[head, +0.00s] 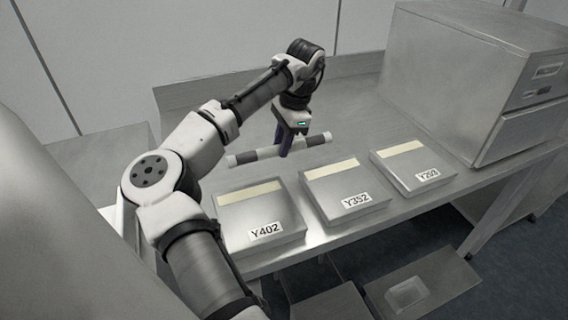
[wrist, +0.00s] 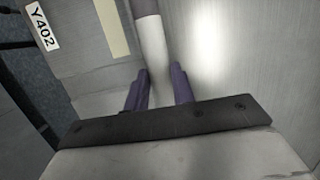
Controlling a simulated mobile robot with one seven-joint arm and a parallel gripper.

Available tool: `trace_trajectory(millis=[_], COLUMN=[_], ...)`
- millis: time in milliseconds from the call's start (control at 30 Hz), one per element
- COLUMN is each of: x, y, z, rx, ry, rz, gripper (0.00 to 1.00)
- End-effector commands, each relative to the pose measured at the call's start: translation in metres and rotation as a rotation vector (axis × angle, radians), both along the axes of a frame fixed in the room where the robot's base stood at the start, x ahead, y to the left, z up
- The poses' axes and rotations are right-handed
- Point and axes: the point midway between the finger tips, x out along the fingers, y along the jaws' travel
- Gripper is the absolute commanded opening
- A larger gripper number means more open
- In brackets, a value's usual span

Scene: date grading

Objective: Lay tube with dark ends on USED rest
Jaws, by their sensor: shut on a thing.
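My gripper (head: 285,150) is shut on a tube (head: 265,154) with light and dark grey bands, held crosswise near its middle above the steel bench. In the wrist view the tube (wrist: 152,38) runs up and away between my purple fingers (wrist: 160,90), beside the Y402 box. It appears raised behind the boxes in the head view; its exact height is hard to tell. No rest marked USED can be made out.
Three flat grey boxes with cream strips stand along the bench front: Y402 (head: 235,213), Y352 (head: 318,190), and one on the right with a hard-to-read label (head: 388,170). A large steel cabinet (head: 440,70) stands at the right. The bench (head: 350,128) behind the boxes is bare.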

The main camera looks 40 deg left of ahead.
Motion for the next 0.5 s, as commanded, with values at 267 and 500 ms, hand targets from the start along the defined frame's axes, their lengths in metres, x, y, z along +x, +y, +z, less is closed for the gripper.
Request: trace_trajectory(millis=[267,500], x=[0.000,0.000], y=[0.001,0.000], z=[-0.030,-0.064], rx=[0.002,0.001], ry=[0.001,0.002], rz=[0.001,0.000], gripper=[0.02,0.02])
